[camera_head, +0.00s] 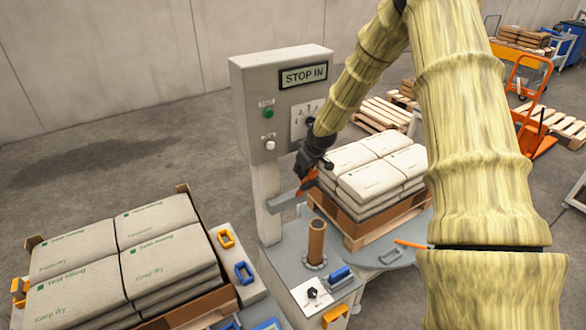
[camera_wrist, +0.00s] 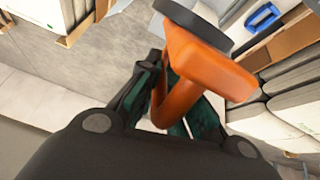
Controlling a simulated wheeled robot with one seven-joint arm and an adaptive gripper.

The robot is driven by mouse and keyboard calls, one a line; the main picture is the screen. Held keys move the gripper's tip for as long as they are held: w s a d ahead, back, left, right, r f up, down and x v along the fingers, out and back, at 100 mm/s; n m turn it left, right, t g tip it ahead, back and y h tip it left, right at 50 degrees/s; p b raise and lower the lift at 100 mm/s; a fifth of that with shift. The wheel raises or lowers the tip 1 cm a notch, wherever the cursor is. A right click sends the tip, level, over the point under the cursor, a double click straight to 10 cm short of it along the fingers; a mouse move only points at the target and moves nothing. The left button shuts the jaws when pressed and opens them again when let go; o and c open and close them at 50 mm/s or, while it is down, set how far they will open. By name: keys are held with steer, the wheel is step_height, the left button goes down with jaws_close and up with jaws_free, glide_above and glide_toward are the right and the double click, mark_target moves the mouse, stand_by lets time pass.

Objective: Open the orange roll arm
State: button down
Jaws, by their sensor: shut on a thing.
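The orange roll arm (camera_wrist: 190,68) is in the wrist view, running from between my fingers up to a dark round end. In the head view a small orange part of it (camera_head: 306,184) shows beside the grey column. My gripper (camera_head: 311,165) is shut on the orange arm; in the wrist view its dark fingers (camera_wrist: 168,98) close around the orange bar. My fingers hide part of the bar. The grey control column (camera_head: 266,190) carries a display reading "STOP IN".
A pallet of stacked sacks (camera_head: 352,205) stands right behind my gripper on a round turntable (camera_head: 400,255). Another sack stack (camera_head: 110,265) stands at front left. A brown post (camera_head: 316,243) rises from the machine base. Open floor lies at left.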

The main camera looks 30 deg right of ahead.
steer(key=shift+w, duration=0.1)
stand_by(0.4)
steer(key=c, duration=1.6)
jaws_free()
steer(key=shift+c, duration=0.2)
steer(key=shift+o, duration=0.7)
steer(key=shift+d+r, duration=0.1)
steer(key=shift+r, duration=0.15)
steer(key=v, duration=1.1)
steer(key=shift+s+r, duration=0.2)
